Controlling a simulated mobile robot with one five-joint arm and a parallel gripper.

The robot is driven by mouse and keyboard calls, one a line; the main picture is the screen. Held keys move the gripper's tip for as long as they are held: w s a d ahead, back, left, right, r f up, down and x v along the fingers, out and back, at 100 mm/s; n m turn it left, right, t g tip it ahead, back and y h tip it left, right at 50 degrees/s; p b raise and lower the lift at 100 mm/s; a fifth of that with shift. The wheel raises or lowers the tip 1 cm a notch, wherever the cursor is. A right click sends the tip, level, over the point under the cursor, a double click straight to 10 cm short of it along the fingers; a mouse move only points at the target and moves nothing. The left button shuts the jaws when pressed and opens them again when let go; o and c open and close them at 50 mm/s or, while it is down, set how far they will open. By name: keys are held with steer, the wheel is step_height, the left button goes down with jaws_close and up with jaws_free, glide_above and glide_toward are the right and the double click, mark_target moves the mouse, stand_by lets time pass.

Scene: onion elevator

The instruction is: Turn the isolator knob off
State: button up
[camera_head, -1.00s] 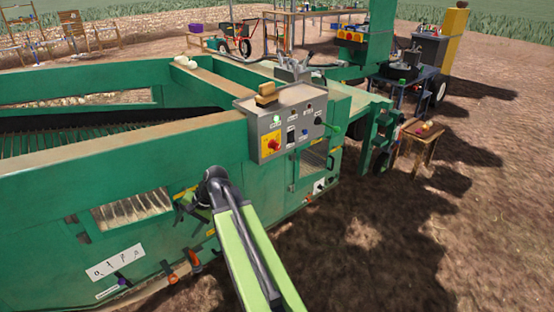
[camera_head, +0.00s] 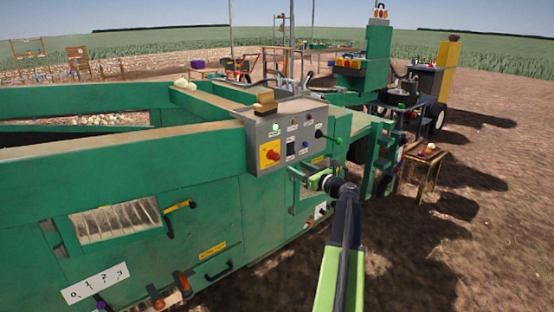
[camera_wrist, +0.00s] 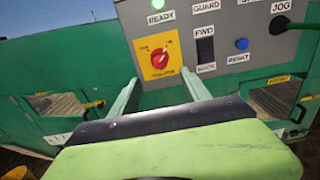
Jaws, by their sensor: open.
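The isolator knob (camera_head: 272,155) is red on a yellow plate, low on the left of the grey control panel (camera_head: 262,133). In the wrist view the knob (camera_wrist: 159,58) sits upper middle, with "ISOLATOR" printed below it. Its position marks are too small to read surely. My gripper (camera_head: 297,176) is to the right of the knob in the head view, near the panel's lower edge. In the wrist view my gripper (camera_wrist: 162,88) has its two green fingers apart, one either side below the yellow plate. Nothing is between them, and they look clear of the knob.
A wooden-looking block (camera_head: 265,101) lies on top. Open dirt ground lies to the right.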

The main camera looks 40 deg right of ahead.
mark_target(277, 157)
steer(key=w, duration=0.9)
steer(key=w+d, duration=0.1)
steer(key=w, duration=0.3)
steer(key=shift+w, duration=0.25)
